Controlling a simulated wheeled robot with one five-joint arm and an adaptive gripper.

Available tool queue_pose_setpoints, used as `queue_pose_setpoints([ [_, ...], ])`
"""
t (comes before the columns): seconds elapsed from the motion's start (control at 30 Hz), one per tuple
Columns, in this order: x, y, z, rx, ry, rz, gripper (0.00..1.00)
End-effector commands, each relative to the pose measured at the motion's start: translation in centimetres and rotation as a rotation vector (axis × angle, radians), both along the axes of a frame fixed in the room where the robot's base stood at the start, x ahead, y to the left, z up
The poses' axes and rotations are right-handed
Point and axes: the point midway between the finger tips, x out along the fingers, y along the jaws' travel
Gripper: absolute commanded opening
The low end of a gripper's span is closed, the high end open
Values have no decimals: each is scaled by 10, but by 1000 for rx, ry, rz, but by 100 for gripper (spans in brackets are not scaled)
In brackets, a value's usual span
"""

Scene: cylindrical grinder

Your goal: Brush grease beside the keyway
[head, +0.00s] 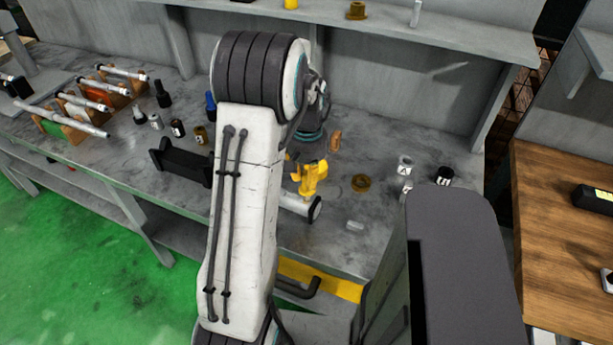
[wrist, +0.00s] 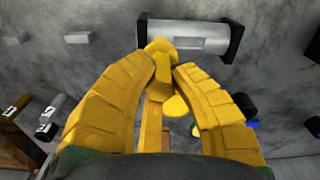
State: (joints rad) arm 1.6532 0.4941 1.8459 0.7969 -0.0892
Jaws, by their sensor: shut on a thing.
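My gripper (wrist: 163,70) has its yellow fingers closed around a yellow-tan brush-like tool (wrist: 152,125), partly hidden between them. Its yellow front end overlaps the lower edge of a silver cylinder (wrist: 187,37) with black ends in the wrist view; I cannot tell whether it touches. In the head view, my gripper (head: 311,178) is just above the cylinder (head: 298,203), which lies on the grey bench, partly behind my arm.
A black block-ended stand (head: 182,162) is left of the cylinder. A rack of tools (head: 95,95) and several small bottles stand at left.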

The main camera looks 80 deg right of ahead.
Motion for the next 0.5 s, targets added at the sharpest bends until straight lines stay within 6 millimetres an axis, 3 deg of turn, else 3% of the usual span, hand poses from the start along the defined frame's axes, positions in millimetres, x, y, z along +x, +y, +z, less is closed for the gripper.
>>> queue_pose_setpoints([
  [0.5,3,11,0,1,0,0,0],
])
